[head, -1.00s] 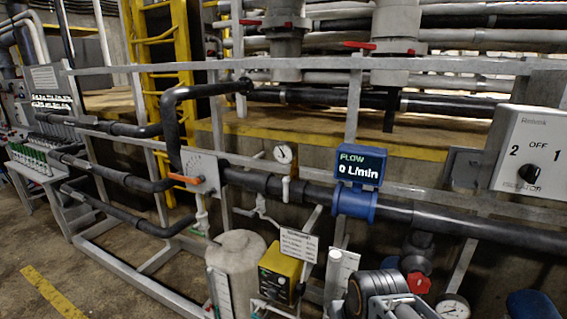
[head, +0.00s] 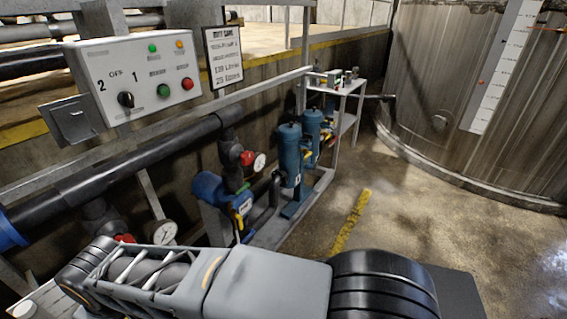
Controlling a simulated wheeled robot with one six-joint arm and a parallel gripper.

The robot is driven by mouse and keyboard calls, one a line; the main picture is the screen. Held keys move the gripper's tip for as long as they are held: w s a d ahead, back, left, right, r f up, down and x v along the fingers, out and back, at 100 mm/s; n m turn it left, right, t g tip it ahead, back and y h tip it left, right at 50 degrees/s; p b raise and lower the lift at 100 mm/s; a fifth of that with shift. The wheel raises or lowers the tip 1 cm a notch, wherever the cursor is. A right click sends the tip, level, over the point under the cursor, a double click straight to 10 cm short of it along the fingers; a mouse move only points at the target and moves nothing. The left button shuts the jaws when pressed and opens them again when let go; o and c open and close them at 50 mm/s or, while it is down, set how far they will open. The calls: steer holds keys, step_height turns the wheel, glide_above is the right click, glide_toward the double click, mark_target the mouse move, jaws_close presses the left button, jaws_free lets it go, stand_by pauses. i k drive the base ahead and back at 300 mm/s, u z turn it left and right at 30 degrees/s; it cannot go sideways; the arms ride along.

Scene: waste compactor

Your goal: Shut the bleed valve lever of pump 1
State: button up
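A blue pump (head: 210,187) stands low by the wall at the centre left, partly behind the frame rail and pipe. A yellow label or part shows on its right side (head: 243,203). I cannot tell whether it is pump 1. Red valve handles show on the pipework above it (head: 247,157) and at lower left (head: 123,239). Small yellow parts sit by two blue upright vessels (head: 290,155). I cannot make out which of these, if any, is the bleed valve lever. My arm lies across the bottom of the view; my gripper is not visible.
A control box (head: 140,80) with a selector switch is on the left. A small table (head: 345,88) stands at the back. A large tank (head: 450,110) fills the right. The wet floor (head: 400,225) between is clear, with a yellow stripe (head: 350,222).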

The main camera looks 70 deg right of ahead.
mark_target(239, 217)
steer(key=z, duration=2.2)
